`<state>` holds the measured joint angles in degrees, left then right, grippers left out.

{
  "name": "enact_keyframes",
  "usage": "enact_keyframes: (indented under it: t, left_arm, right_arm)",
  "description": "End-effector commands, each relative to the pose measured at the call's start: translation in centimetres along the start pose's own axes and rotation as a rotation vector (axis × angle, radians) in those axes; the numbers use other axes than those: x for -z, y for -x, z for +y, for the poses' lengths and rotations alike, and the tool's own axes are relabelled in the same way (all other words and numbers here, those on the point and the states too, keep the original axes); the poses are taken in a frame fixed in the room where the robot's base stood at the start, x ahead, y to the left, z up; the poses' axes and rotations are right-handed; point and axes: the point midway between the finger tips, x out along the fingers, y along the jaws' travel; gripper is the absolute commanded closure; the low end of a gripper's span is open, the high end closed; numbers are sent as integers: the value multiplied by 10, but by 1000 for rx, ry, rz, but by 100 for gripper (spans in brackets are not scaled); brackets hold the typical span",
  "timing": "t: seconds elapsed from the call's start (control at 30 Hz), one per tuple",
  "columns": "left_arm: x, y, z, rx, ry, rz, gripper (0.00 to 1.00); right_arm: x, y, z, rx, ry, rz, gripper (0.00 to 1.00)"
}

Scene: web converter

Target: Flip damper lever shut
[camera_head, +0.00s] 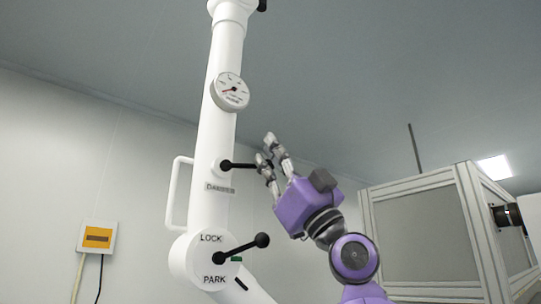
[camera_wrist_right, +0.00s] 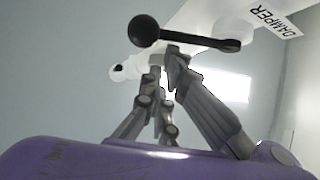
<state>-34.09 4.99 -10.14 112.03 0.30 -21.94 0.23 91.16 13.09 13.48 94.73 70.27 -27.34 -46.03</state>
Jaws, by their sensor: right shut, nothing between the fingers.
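The damper lever (camera_head: 240,165) is a black rod on a white upright column. It points right, close to horizontal, from its round pivot just above the DAMPER label (camera_head: 219,188). My right gripper (camera_head: 265,152) is shut and empty at the lever's outer end, and its fingers partly hide that end. In the right wrist view the lever (camera_wrist_right: 200,39) with its black ball knob (camera_wrist_right: 143,30) crosses just beyond my fingertips (camera_wrist_right: 172,52). I cannot tell whether they touch it. My left gripper is not in view.
A second black lever (camera_head: 242,249) sits lower on the column between LOCK and PARK marks. A gauge (camera_head: 230,92) is above, and a white handle (camera_head: 173,190) is at the column's left. A large framed box (camera_head: 425,230) stands at right behind my arm.

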Motion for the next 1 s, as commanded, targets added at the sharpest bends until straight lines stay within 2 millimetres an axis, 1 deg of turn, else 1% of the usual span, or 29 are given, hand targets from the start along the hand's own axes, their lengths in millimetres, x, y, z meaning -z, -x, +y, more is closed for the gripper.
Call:
enact_keyframes:
  t: [0.37,0.43,0.53,0.6,0.73,1.0]
  left_arm:
    - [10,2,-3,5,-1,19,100]
    - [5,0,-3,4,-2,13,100]
    - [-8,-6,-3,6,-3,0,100]
    - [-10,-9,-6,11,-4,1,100]
    - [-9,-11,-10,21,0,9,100]
    - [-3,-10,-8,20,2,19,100]
  right_arm:
    - [-1,0,0,1,1,3,100]
    - [-5,3,0,0,1,1,100]
    - [-18,13,0,-1,2,-4,100]
    - [-22,17,0,-2,2,-6,100]
    - [-21,18,-2,0,1,-4,100]
    - [-19,16,-3,1,0,-2,100]
